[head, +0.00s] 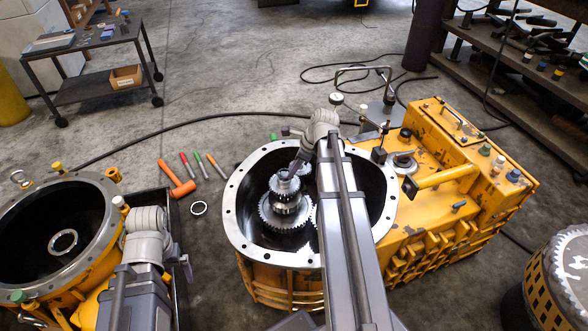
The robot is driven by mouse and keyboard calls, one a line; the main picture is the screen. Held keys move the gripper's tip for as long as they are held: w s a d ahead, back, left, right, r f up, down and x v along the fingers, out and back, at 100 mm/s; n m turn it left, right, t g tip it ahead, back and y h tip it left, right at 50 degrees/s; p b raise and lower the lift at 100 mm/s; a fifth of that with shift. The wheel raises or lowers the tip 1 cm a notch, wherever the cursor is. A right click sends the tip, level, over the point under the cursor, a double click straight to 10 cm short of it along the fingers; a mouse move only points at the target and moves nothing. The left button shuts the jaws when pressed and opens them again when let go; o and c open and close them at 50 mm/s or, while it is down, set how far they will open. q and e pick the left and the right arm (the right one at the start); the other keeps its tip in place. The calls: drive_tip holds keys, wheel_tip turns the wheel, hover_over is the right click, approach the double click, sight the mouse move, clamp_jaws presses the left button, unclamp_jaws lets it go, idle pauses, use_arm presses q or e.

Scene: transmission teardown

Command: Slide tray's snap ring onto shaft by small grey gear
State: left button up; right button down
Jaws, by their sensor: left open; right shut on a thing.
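My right gripper (294,170) is shut at the top of the shaft, inside the round open housing (232,222). The part between its fingers is mostly hidden, so I cannot tell if it is the snap ring. Just below, the small grey gear (285,187) sits on the shaft above a larger toothed gear (285,212). My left gripper (150,222) is open at the left, over a dark tray (177,215); its fingers are mostly hidden under the wrist.
A second housing (20,205) at the left has a metal ring (63,242) inside. The yellow gearbox body (440,205) fills the right. My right arm crosses the housing's opening.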

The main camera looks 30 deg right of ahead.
drive_tip(key=shift+f+b, duration=0.7)
drive_tip(key=shift+f, duration=0.1)
drive_tip(key=c, duration=0.6)
unclamp_jaws()
drive_tip(key=shift+o, duration=0.4)
drive_tip(key=o, duration=0.4)
wheel_tip(320, 180, up, 8)
drive_tip(key=p, duration=0.8)
drive_tip(key=shift+f, duration=0.1)
wheel_tip(320, 180, down, 8)
drive_tip(key=b, duration=0.7)
drive_tip(key=shift+r+b, duration=0.2)
drive_tip(key=shift+b, duration=0.15)
